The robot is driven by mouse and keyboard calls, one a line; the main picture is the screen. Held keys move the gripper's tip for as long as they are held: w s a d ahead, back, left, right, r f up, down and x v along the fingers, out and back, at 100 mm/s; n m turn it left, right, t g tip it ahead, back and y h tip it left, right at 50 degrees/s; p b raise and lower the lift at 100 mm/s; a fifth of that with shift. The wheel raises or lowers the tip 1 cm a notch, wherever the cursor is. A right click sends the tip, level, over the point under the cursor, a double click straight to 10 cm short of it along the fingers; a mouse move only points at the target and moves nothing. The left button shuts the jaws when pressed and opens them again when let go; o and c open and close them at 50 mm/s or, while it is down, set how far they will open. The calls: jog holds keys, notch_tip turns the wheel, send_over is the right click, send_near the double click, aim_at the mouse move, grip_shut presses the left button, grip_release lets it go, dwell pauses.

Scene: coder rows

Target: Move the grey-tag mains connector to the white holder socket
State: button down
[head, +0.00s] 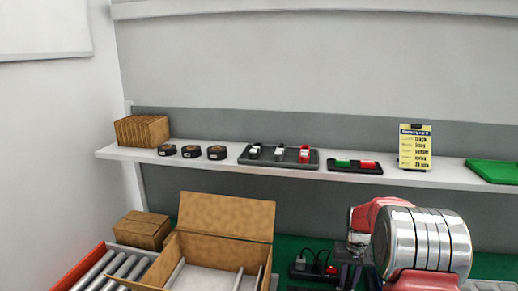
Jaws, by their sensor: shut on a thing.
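My gripper (352,279) is low at the right of the head view, in front of the green bench, partly cut off by the bottom edge. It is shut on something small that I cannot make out. Just left of it is a dark socket block (300,273) with a grey-white plug (300,263) and a red plug (331,270), with dark cables above. On the shelf, a dark tray (262,161) bears two white holders (254,151) (280,153) and a red one (304,154). I cannot tell which is the white holder socket.
Below are an open carton (228,217), a brown box (142,230) and rollers (117,267).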

aim_at(348, 280)
jog(key=shift+f, duration=0.7)
dwell(1.6)
jog(key=c, duration=1.5)
grip_release()
jog(key=shift+r, duration=0.1)
notch_tip(348, 280, up, 14)
jog(key=shift+f, duration=0.25)
jog(key=shift+w, duration=0.1)
